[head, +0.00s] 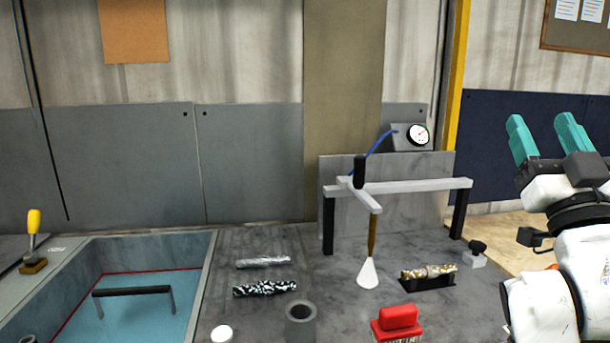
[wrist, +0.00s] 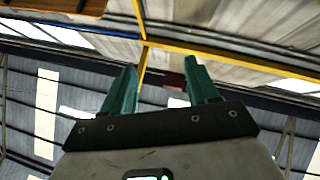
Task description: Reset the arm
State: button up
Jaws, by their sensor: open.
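My gripper (head: 546,137) is raised at the right of the head view, its two teal fingers pointing up and to the left. The fingers are apart with nothing between them. It is well clear of the bench and the things on it. In the wrist view the open fingers (wrist: 160,88) point up towards the roof, with beams, roof panels and a yellow bar beyond them.
The grey bench (head: 330,285) holds a red brush (head: 398,320), a grey cylinder (head: 300,322), patterned rods (head: 265,288), and a rack (head: 400,187) with a dial gauge (head: 418,134) behind. A tank (head: 195,270) of blue liquid is at left, near a yellow-handled tool (head: 34,222).

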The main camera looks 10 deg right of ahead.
jog(key=w+f+m+g+y, duration=0.1)
jog(key=w+f+g, duration=0.15)
jog(key=f, duration=0.65)
jog(key=w+f+m+g, duration=0.1)
jog(key=f+g, duration=0.3)
jog(key=f, duration=0.5)
jog(key=s+a+f+g+y, duration=0.2)
jog(key=a+f+g, duration=0.1)
jog(key=f, duration=0.7)
jog(key=s+a+f+g+y, duration=0.1)
jog(key=s+a+f+g, duration=0.15)
jog(key=f, duration=0.75)
jog(key=s+a+f+n+g+y, duration=0.1)
jog(key=s+a+f+g, duration=0.15)
jog(key=s+f, duration=0.35)
jog(key=s+a+f+n+g+y, duration=0.1)
jog(key=s+a+f+g, duration=0.15)
jog(key=f, duration=0.45)
jog(key=s+a+f+n+g+y, duration=0.1)
jog(key=s+f+g, duration=0.2)
jog(key=s, duration=0.5)
jog(key=s+a+f+g+y, duration=0.1)
jog(key=s+f+g, duration=0.3)
jog(key=s, duration=0.5)
notch_tip(320, 180, down, 2)
jog(key=shift+s+a+f+n, duration=0.25)
jog(key=shift+a+n, duration=0.15)
jog(key=shift+a, duration=0.1)
jog(key=shift+w, duration=0.15)
